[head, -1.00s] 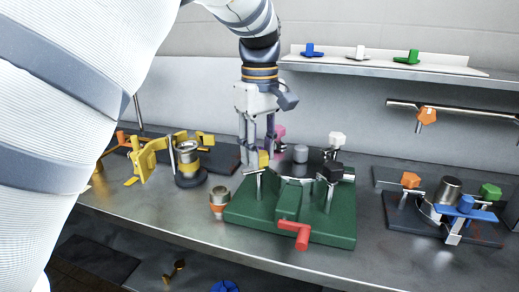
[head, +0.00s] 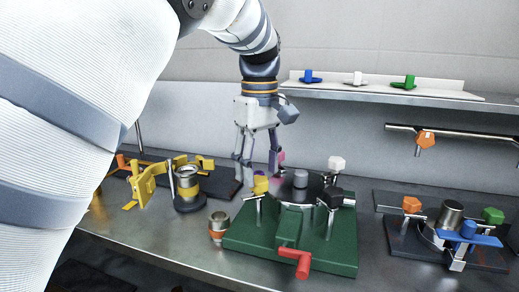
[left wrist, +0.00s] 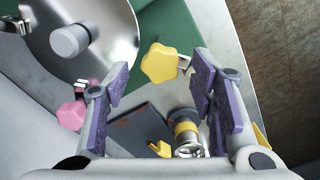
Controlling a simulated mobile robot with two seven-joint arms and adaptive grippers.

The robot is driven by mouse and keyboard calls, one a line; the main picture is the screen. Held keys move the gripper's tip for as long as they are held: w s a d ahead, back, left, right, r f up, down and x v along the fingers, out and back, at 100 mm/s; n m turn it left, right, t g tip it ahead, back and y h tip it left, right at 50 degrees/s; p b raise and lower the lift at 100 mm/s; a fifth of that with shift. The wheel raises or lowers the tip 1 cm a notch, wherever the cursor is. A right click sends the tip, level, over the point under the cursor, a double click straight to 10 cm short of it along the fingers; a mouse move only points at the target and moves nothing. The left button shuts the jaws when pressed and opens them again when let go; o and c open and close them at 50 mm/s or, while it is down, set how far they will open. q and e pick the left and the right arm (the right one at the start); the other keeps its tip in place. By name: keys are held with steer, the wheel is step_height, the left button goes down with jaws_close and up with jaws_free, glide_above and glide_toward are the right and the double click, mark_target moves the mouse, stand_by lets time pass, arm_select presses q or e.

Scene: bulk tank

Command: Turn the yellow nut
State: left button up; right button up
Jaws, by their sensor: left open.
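The yellow nut (head: 260,184) is a lobed knob on a metal rod at the left back of the green fixture (head: 335,240). In the left wrist view the nut (left wrist: 160,64) shows fully, just beyond the purple-padded fingertips and roughly centred between them. My left gripper (head: 259,172) points down at the nut with its fingers spread apart. It is open and holds nothing. In the left wrist view the gripper (left wrist: 160,85) has clear space between its fingers. Whether any finger touches the nut I cannot tell. My right gripper is not in view.
A pink knob (left wrist: 71,115) lies close outside one finger. A round metal lid (left wrist: 100,35) with a grey knob sits beside the nut. White (head: 337,163) and black (head: 331,196) knobs stand on the same fixture. A yellow-banded cylinder (head: 188,186) stands to the left.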

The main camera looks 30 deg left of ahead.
mark_target(259, 179)
arm_select(q)
step_height(259, 179, up, 10)
steer(key=shift+f, duration=0.1)
stand_by(0.4)
